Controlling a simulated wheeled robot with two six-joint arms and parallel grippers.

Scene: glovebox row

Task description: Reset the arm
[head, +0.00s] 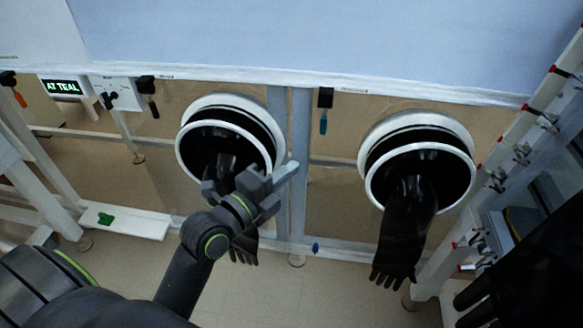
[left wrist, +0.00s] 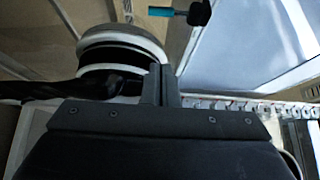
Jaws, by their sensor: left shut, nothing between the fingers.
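My left arm reaches in from the lower left in the head view, and its gripper (head: 284,172) is in front of the left glove port (head: 183,155). The gripper is shut and empty; its closed fingers also show in the left wrist view (left wrist: 161,84). The black glove of that port hangs behind my wrist, with its fingers (head: 245,252) showing below. I cannot tell whether my gripper touches the port rim or the glove. At the right edge of the head view a dark shape shows; I cannot tell a right gripper there.
The right glove port (head: 471,180) has a black glove (head: 402,235) hanging out. A post (head: 299,150) stands between the ports. A teal-handled tool (head: 323,122) hangs beside it. A sign (head: 63,87) reads "AT TEAL". A white shelf (head: 145,227) holds a green piece (head: 105,219). Valves (head: 522,150) line the right frame.

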